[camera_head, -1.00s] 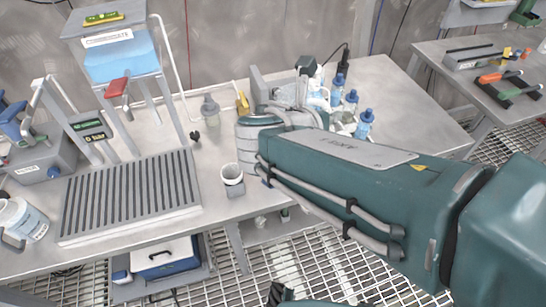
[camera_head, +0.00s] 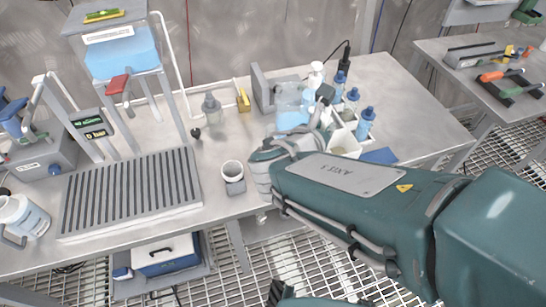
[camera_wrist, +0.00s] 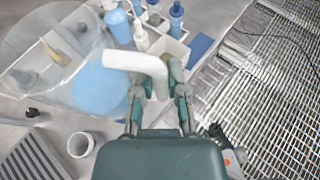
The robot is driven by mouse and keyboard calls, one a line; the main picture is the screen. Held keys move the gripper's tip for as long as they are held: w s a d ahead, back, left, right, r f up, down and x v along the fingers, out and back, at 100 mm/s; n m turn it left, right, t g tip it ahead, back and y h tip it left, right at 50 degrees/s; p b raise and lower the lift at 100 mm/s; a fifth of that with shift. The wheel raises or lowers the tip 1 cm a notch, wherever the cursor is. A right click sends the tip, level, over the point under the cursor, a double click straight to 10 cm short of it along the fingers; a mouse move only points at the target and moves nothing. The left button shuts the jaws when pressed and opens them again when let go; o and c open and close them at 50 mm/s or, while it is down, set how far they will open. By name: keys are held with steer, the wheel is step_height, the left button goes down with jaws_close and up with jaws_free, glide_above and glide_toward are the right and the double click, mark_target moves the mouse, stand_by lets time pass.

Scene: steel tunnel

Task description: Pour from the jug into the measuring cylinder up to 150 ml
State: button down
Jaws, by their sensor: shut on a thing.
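The clear jug (camera_head: 292,108) holds blue liquid and shows just beyond my wrist in the head view. In the wrist view the jug (camera_wrist: 100,85) fills the upper left, with its liquid seen through the clear wall. My gripper (camera_wrist: 160,98) is shut on the jug's white handle (camera_wrist: 135,62), a finger on each side. In the head view my gripper (camera_head: 324,96) is partly hidden behind my arm. Whether the jug touches the bench is hard to tell. I cannot make out a measuring cylinder in either view.
A white cup (camera_head: 232,172) stands in front of the jug; it also shows in the wrist view (camera_wrist: 80,145). A caddy (camera_head: 345,140) with blue-capped bottles is right of the jug. A slotted grey rack (camera_head: 130,195) and a tank on a stand (camera_head: 122,55) are left.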

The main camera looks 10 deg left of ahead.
mark_target(326, 117)
steer(key=shift+r, duration=1.5)
